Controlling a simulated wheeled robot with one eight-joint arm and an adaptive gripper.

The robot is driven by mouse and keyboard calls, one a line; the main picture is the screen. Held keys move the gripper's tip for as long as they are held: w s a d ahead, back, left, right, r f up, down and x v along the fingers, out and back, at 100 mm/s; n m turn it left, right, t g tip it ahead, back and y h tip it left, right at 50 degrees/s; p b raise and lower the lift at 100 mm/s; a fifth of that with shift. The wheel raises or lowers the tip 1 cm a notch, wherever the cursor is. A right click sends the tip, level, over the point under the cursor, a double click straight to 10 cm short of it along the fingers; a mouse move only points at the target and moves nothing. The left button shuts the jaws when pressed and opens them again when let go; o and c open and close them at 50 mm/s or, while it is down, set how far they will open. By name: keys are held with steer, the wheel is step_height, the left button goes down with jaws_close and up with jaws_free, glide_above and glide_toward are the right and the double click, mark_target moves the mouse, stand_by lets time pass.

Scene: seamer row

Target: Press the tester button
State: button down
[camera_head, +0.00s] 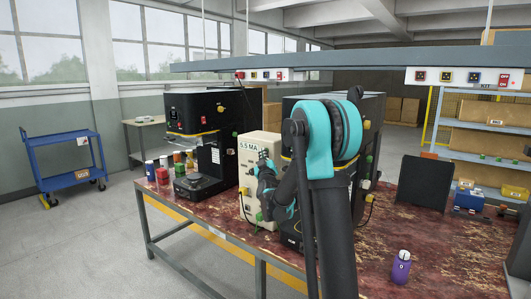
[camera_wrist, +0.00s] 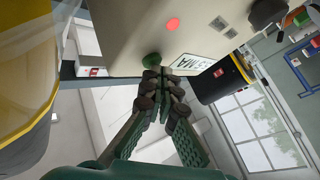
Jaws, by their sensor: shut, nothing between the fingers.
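The tester is a cream box (camera_head: 251,176) on the red-stained workbench, with a label reading about "5.5 MA" (camera_head: 248,146). In the wrist view its cream face (camera_wrist: 130,30) fills the top, with a green round button (camera_wrist: 151,60) beside the label (camera_wrist: 190,64) and a red round spot (camera_wrist: 172,24) farther up. My gripper (camera_wrist: 160,76) is shut and empty, its tips just below the green button; I cannot tell whether they touch it. In the head view my gripper (camera_head: 263,157) is in front of the tester, and my arm hides part of that area.
Black machines stand left (camera_head: 205,115) and right (camera_head: 372,110) of the tester. A purple can (camera_head: 401,267) stands at the front right. A blue cart (camera_head: 65,160) stands on the open floor at left.

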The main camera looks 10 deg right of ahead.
steer(key=shift+w+d, duration=0.1)
steer(key=shift+d, duration=0.05)
stand_by(0.5)
steer(key=shift+s+a, duration=0.6)
steer(key=shift+a, duration=0.1)
steer(key=s+a, duration=0.3)
steer(key=shift+s+a, duration=0.15)
steer(key=shift+s, duration=0.15)
stand_by(0.4)
